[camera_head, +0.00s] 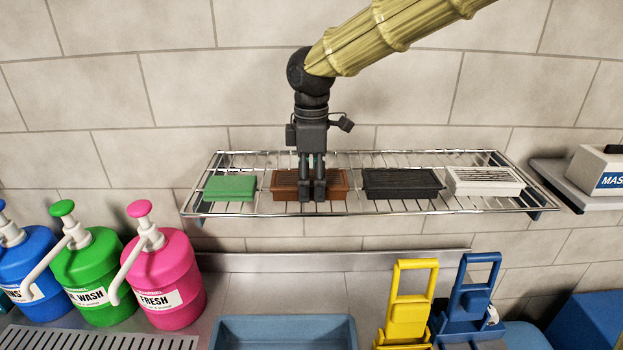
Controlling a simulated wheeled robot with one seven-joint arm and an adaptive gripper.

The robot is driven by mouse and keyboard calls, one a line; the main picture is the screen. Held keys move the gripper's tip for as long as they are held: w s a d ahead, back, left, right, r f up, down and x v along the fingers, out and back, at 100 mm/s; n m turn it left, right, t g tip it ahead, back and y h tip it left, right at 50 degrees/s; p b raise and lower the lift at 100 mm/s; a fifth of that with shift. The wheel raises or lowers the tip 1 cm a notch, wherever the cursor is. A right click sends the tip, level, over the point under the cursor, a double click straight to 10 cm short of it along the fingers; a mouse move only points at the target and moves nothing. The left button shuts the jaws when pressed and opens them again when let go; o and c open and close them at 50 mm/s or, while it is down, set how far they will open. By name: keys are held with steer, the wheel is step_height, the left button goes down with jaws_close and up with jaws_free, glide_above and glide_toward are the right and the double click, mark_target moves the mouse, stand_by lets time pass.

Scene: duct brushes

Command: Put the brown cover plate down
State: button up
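The brown cover plate (338,185) sits on or just at the wire shelf, between a green block and a black slotted piece. Its top looks slotted, and it appears level. My gripper (312,196) points straight down at the middle of the brown plate. Its dark fingers are close together and cover part of the plate's top and front face. I cannot tell whether the fingers grip the plate or only stand in front of it. Any gap under the plate is too small to see.
The wire shelf (400,210) also holds a green block (230,188), a black slotted piece (402,184) and a white slotted piece (485,181). Below are pump bottles at left, a blue basin (283,333), and yellow and blue handled items (408,300). A white box (598,168) stands right.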

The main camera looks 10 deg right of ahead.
mark_target(311, 179)
stand_by(0.3)
step_height(311, 179, up, 12)
steer(key=b, duration=0.4)
steer(key=shift+r, duration=0.15)
stand_by(0.4)
